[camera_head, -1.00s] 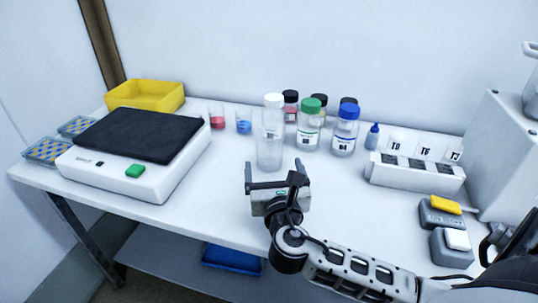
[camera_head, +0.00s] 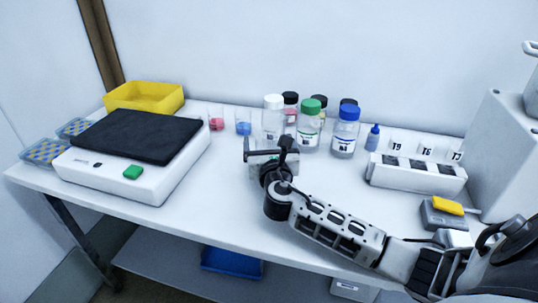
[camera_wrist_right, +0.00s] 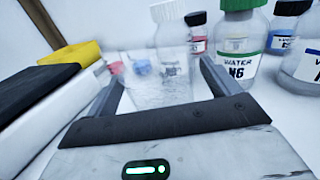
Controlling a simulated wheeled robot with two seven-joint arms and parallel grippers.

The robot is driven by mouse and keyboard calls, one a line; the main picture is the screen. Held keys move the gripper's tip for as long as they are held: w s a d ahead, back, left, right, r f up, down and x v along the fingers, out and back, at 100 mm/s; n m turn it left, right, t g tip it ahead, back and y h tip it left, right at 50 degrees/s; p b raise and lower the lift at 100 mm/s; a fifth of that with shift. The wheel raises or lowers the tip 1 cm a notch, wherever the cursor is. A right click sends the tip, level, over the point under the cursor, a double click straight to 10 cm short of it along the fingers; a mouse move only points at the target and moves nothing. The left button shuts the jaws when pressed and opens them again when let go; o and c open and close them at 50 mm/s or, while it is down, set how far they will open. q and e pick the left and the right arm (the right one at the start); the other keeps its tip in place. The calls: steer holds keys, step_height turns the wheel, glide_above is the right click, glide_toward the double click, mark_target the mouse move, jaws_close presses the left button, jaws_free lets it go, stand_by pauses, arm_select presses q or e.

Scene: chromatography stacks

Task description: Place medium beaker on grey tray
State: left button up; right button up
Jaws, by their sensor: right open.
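A clear, empty-looking beaker (camera_wrist_right: 158,92) stands between the two fingers of my right gripper (camera_head: 268,146) in the right wrist view. In that view the gripper (camera_wrist_right: 160,72) is open, with one finger on each side of the beaker. I cannot tell whether either finger touches it. In the head view the beaker is mostly hidden by the gripper and blends with the white-capped bottle (camera_head: 273,112) behind it. I see nothing that is clearly a grey tray. My left gripper is out of view.
Green-capped (camera_head: 310,127) and blue-capped (camera_head: 345,133) bottles stand close on the right. Two small beakers, red (camera_head: 216,123) and blue (camera_head: 243,127), stand behind left. A black-topped white device (camera_head: 140,185) fills the left. A white labelled rack (camera_head: 415,180) is at right.

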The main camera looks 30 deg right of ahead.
steer(key=c, duration=1.2)
steer(key=shift+r, duration=0.1)
